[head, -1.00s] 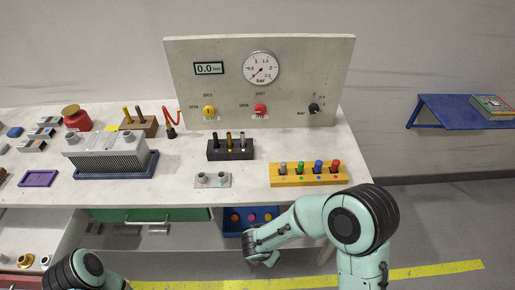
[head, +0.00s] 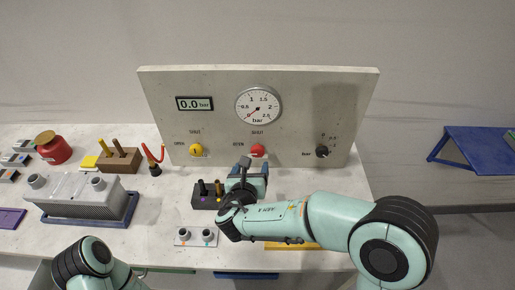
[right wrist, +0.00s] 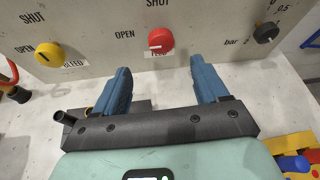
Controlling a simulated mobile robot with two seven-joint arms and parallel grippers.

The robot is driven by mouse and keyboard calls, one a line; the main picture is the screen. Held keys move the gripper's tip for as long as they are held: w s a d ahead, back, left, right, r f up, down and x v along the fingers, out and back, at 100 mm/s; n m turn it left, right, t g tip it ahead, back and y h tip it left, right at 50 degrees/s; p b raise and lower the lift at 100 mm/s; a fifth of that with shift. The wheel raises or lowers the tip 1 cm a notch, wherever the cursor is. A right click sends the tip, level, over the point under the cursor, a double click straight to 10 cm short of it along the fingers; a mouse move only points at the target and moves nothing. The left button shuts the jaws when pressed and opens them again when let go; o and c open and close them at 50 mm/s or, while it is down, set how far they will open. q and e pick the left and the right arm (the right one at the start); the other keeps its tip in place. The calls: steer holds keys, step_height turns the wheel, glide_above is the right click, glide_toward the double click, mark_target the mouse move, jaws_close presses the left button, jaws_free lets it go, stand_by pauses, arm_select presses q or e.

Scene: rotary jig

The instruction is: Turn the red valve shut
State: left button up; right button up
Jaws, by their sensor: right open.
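The red valve (head: 258,150) is a round knob on the front of the upright panel (head: 330,100). In the right wrist view the red valve (right wrist: 160,40) has "OPEN" printed to its left and a pale, roughly level mark on its face. My right gripper (head: 250,168) is just in front of and below it in the head view. In the right wrist view my right gripper (right wrist: 160,70) is open and empty, its blue fingers spread to either side below the knob, apart from it. My left gripper is out of view; only part of my left arm shows.
A yellow knob (head: 196,150) is left of the valve and a black knob (head: 322,151) right. A black block with pegs (head: 205,198) stands close beside my right gripper.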

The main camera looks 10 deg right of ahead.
mark_target(257, 152)
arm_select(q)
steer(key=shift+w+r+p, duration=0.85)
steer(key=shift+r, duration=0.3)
arm_select(e)
steer(key=x, duration=1.1)
steer(key=shift+w+d+f, duration=0.1)
steer(key=shift+w, duration=0.05)
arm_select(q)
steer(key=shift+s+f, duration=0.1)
arm_select(e)
steer(key=c, duration=1)
